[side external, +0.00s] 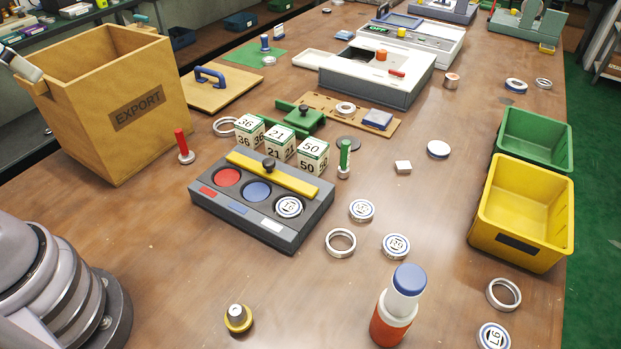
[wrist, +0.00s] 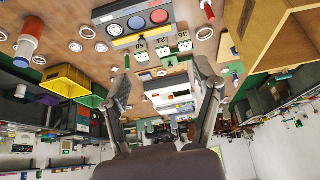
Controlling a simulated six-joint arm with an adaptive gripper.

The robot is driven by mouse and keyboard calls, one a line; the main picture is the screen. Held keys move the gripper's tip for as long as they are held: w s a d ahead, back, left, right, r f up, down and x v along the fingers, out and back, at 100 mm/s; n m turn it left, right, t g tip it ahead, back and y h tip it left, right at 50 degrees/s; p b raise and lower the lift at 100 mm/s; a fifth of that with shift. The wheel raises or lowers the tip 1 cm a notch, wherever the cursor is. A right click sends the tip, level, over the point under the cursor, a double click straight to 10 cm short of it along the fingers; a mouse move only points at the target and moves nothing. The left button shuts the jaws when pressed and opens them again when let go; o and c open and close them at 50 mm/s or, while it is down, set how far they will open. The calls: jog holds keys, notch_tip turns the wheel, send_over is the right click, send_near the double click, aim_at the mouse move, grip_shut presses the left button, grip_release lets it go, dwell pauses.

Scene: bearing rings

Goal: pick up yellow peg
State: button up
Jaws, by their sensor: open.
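A grey tray (side external: 230,212) with coloured discs lies behind the peg. A red bottle (side external: 390,325) stands to its right. A red peg (side external: 183,147), green peg (side external: 344,158), export box (side external: 115,140) and yellow bin (side external: 540,243) stand farther off. The table around the yellow peg is clear.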

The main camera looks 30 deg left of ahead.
jog(key=w+d+f+n+g+h, duration=0.25)
jog(key=w+d+f+g, duration=0.25)
jog(key=w+f+g, duration=0.25)
jog(key=n+g+h, duration=0.6)
jog(key=n+h, duration=0.2)
send_near(236, 313)
jog(key=shift+g, duration=0.25)
jog(key=s+d+f, duration=0.2)
jog(key=f, duration=0.1)
jog(key=shift+d, duration=0.25)
jog(key=shift+x, duration=3)
jog(key=shift+w+f, duration=0.15)
grip_shut()
